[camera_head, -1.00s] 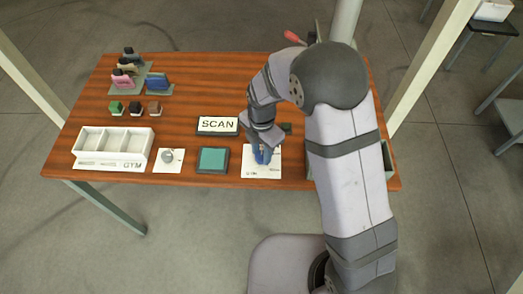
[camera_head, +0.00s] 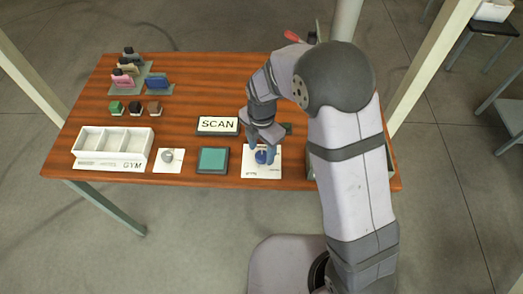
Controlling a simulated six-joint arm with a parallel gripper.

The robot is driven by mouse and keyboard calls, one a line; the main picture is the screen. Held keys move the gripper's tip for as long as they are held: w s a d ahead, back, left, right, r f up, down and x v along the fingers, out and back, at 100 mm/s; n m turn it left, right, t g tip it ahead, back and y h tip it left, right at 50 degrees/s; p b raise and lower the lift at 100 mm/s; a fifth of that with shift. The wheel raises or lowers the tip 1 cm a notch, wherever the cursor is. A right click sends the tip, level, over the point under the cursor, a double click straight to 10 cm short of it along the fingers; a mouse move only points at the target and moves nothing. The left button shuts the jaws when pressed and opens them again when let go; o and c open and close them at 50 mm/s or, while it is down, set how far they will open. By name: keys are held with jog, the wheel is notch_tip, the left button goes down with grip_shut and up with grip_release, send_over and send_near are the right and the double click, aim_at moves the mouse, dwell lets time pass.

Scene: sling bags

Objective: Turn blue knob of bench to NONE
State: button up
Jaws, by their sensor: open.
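The blue knob (camera_head: 262,157) sits on a white panel (camera_head: 262,173) near the front edge of the wooden bench (camera_head: 190,98). Small dark labels are printed on the panel, too small to read. My gripper (camera_head: 264,152) points down at the knob, with its open fingers around or just above it. I cannot tell whether the fingers touch the knob. The gripper and wrist hide the back part of the panel. The knob's pointer direction is not clear.
Left of the panel are a teal pad (camera_head: 213,160), a SCAN sign (camera_head: 218,125), a grey knob on a white card (camera_head: 168,157) and a white GYM tray (camera_head: 112,145). Small bags (camera_head: 124,78) and several coloured blocks (camera_head: 135,108) stand at the back left. My arm covers the right side.

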aim_at(261, 155)
jog(key=shift+r+b, duration=0.7)
jog(key=shift+r, duration=2.45)
